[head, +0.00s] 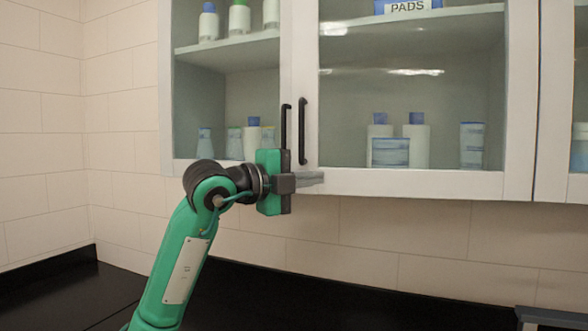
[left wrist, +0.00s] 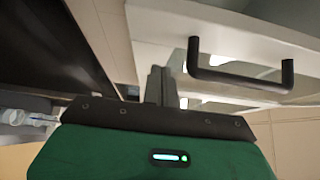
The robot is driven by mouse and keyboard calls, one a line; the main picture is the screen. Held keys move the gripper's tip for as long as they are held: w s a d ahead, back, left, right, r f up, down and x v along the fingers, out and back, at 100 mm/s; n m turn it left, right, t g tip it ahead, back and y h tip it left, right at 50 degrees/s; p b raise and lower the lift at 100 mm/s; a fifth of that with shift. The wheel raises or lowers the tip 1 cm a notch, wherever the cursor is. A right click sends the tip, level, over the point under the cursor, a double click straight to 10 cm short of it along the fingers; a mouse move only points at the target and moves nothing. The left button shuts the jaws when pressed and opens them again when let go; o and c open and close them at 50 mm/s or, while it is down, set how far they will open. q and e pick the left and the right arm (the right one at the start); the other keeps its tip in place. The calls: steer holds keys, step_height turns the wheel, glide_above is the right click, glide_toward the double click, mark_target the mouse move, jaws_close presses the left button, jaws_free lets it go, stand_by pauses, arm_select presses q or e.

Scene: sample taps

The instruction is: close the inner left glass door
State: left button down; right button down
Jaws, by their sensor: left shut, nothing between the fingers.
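The wide glass door (head: 420,184) in the middle of the head view has a white frame and a black upright handle (head: 302,130) on its left side. It looks shut or nearly shut; I cannot tell if a small gap is left. My left gripper (head: 310,178) is shut and empty, its grey fingertips at the lower left corner of this door's frame. Contact is unclear. In the left wrist view the shut fingers (left wrist: 158,86) point toward a white door frame, with a black handle (left wrist: 238,72) close to their right. My right gripper is not in view.
A narrower glass door (head: 224,170) with its own black handle (head: 284,125) adjoins on the left. Another cabinet door (head: 558,187) begins at the right edge. Bottles (head: 417,145) stand on the shelves behind glass. A black counter (head: 300,305) runs below, with free room under the cabinets.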

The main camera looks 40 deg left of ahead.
arm_select(q)
steer(key=shift+w+a, duration=0.45)
steer(key=shift+w, duration=0.5)
steer(key=shift+m+g+h, duration=0.4)
steer(key=shift+m+h, duration=0.2)
steer(key=shift+h, duration=0.3)
steer(key=w+a+p, duration=0.1)
steer(key=w, duration=0.1)
steer(key=w+a, duration=0.1)
steer(key=w, duration=0.2)
steer(key=w+a+p, duration=0.1)
steer(key=w, duration=0.1)
steer(key=shift+w+a+r+p, duration=0.15)
steer(key=shift+a+p, duration=0.1)
steer(key=shift+p, duration=0.1)
steer(key=shift+r, duration=0.15)
steer(key=shift+d, duration=0.1)
